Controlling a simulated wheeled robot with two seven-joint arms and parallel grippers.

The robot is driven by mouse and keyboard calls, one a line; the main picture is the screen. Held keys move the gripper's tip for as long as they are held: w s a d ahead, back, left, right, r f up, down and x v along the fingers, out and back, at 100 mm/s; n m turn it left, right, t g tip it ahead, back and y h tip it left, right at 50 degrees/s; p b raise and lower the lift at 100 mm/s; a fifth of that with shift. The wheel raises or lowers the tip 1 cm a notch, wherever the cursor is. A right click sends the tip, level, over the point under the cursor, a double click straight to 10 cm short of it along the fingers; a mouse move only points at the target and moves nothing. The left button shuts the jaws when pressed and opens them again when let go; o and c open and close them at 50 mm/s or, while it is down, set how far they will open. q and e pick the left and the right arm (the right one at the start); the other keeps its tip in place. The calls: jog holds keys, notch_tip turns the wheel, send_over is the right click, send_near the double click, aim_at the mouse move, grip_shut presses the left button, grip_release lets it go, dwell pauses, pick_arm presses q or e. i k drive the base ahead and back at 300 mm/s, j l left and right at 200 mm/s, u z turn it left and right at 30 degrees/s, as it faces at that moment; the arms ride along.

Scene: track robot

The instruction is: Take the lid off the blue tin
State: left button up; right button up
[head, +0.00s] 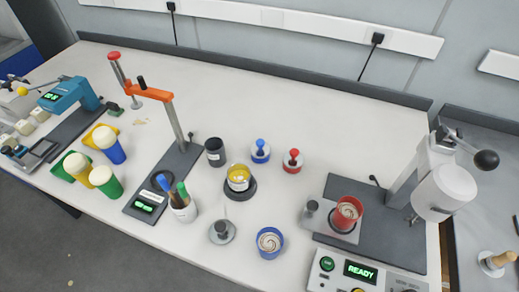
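A blue tin (270,242) stands upright near the front edge of the bench, right of centre. Its top shows a pale swirl inside a blue rim, and I see no knob or separate lid on it. A round blue piece with an upright blue knob (260,150) sits farther back on the bench, apart from the tin. It looks like a lid or a stamp; I cannot tell which. Neither of my grippers is in view.
A similar red knobbed piece (292,161) stands beside the blue one. A red tin (347,212) is on the machine at right, whose panel (361,272) reads READY. A yellow-filled cup (238,178), a dark cup (215,152) and a pen cup (182,207) stand left of the tin.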

aim_at(260, 148)
jog(key=j+z, duration=0.25)
jog(key=z, duration=0.2)
jog(key=k+j+z, duration=0.15)
jog(key=z, duration=0.25)
jog(key=k+j+z, duration=0.1)
jog(key=j+z, duration=0.2)
jog(key=z, duration=0.15)
jog(key=k+j+z, duration=0.15)
jog(key=z, duration=0.25)
